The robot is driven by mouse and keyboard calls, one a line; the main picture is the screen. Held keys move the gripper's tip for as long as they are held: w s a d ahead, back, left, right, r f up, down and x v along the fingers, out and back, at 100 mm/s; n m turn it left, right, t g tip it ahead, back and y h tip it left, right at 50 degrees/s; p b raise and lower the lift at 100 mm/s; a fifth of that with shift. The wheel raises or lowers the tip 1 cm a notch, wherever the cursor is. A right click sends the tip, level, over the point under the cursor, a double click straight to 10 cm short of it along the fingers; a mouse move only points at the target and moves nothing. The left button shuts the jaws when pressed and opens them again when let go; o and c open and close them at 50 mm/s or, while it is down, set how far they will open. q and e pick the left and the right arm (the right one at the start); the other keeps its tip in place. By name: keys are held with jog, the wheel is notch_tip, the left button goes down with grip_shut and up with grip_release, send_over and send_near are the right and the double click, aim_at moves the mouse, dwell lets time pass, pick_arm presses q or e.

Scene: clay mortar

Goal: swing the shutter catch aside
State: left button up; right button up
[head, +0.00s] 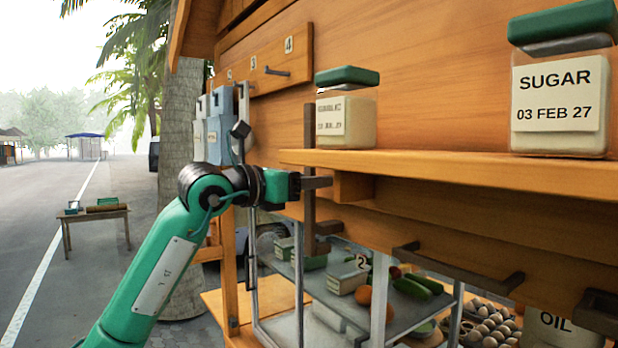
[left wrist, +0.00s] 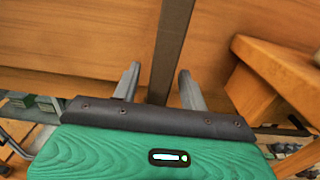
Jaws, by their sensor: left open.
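A dark upright bar, which looks like the shutter catch (head: 309,135), stands against the wooden wall just left of the shelf end. It is upright, with a short dark piece at its lower end. My left gripper (head: 318,183) is at the bar's middle height, its fingers pointing right. In the left wrist view the bar (left wrist: 174,40) runs between the two parted fingers of the left gripper (left wrist: 158,78), with a gap visible on both sides. Whether a finger touches it I cannot tell. My right gripper is not in view.
A wooden shelf (head: 450,165) carrying a sugar jar (head: 560,95) and another jar (head: 346,118) is close right of the gripper. Dark handles (head: 455,272) sit below it. Blue bags (head: 222,125) hang at left. Lower metal shelves hold produce.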

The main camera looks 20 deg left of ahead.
pick_arm(q)
jog(key=shift+c, duration=0.4)
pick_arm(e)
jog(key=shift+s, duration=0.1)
pick_arm(q)
jog(key=c, duration=0.7)
grip_shut()
jog(key=w+a+m, duration=0.1)
jog(key=a+m, duration=0.1)
jog(key=w+a+r+m+b, duration=0.1)
jog(key=w+a+m, duration=0.1)
jog(key=m, duration=0.1)
jog(key=shift+r, duration=0.1)
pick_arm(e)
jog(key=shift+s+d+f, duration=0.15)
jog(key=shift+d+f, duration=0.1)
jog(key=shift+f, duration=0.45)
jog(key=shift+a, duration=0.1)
pick_arm(q)
jog(key=o, duration=0.8)
grip_release()
